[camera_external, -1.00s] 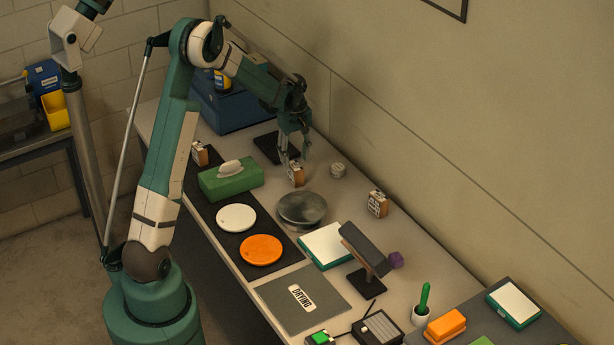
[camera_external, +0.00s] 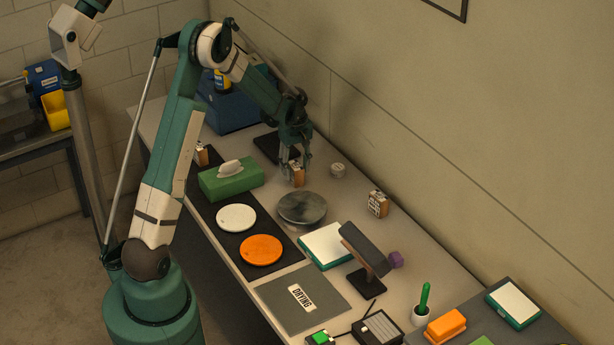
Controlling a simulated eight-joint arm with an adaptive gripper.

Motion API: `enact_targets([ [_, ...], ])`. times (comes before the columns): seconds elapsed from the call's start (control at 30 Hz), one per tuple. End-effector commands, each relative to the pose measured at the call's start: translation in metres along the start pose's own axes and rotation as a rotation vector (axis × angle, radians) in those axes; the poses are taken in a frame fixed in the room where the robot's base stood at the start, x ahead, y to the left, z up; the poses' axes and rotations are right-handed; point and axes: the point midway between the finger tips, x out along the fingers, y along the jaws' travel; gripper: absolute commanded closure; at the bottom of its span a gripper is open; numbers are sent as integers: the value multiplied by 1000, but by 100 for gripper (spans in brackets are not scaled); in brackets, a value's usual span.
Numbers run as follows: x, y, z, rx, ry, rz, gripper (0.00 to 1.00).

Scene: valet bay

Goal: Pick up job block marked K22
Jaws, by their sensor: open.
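Three small wooden blocks with white marked faces stand on the bench. One block (camera_external: 297,175) is under my gripper (camera_external: 294,168), near the round grey disc. A second block (camera_external: 378,204) stands to the right, near the wall. A third block (camera_external: 202,155) stands behind the green tissue box, partly hidden by my arm. The markings are too small to read, so I cannot tell which one is K22. My gripper is open and points down, with its fingers at the sides of the first block's upper part. I cannot tell whether they touch it.
A grey disc (camera_external: 302,208) lies just in front of the block, and a small pale round item (camera_external: 338,170) is to its right. A green tissue box (camera_external: 230,180) is to the left. A dark stand (camera_external: 366,250) rises farther forward.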

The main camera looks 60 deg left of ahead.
Motion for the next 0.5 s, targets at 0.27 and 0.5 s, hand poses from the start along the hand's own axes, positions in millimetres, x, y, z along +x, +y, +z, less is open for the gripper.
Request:
enact_targets([
  [0.27, 0, 0, 0, 0, 0, 0, 59],
  [0.5, 0, 0, 0, 0, 0, 0, 64],
])
